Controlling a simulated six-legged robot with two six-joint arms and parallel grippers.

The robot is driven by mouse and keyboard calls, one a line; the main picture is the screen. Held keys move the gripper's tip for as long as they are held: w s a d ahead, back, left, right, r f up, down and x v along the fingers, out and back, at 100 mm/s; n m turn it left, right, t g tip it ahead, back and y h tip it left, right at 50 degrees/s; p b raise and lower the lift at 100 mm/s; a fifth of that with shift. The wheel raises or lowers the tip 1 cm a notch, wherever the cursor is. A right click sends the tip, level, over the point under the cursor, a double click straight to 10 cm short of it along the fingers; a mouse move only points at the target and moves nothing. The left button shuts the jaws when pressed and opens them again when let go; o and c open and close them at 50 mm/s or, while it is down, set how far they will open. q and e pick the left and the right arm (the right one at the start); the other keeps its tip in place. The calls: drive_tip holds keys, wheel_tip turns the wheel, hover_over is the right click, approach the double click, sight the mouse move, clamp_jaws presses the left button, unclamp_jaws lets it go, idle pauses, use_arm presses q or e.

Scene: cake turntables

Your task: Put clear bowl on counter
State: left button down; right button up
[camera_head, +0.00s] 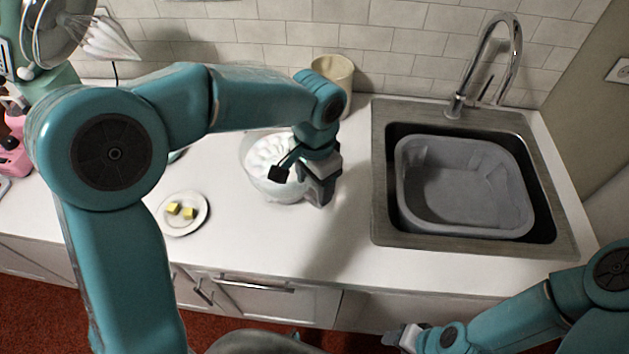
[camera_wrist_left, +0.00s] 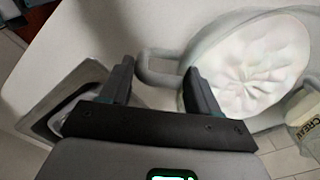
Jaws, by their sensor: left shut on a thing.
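The clear bowl (camera_head: 285,195) holds white cream and is upright over the white counter (camera_head: 285,245), left of the sink. I cannot tell whether its base touches the counter. My left gripper (camera_head: 318,190) is at the bowl's right side, hiding part of it. In the left wrist view, the gripper (camera_wrist_left: 160,85) is shut on the handle (camera_wrist_left: 150,66) of the clear bowl, with the cream to the right. My right gripper (camera_head: 398,336) is low in front of the cabinets, far from the bowl; its jaws are too small to judge.
A plate (camera_head: 183,232) with yellow cubes lies left of the bowl. A beige canister (camera_head: 335,72) stands behind it. The sink (camera_head: 383,215) holds a grey tub (camera_head: 465,190). A stand mixer (camera_head: 40,50) is at the far left. The counter in front of the bowl is clear.

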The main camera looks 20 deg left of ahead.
use_arm(q)
drive_tip(key=shift+f, duration=0.2)
drive_tip(key=shift+c, duration=1.2)
unclamp_jaws()
drive_tip(key=shift+d+r, duration=0.1)
wheel_tip(320, 180, up, 12)
drive_tip(key=shift+s, duration=0.1)
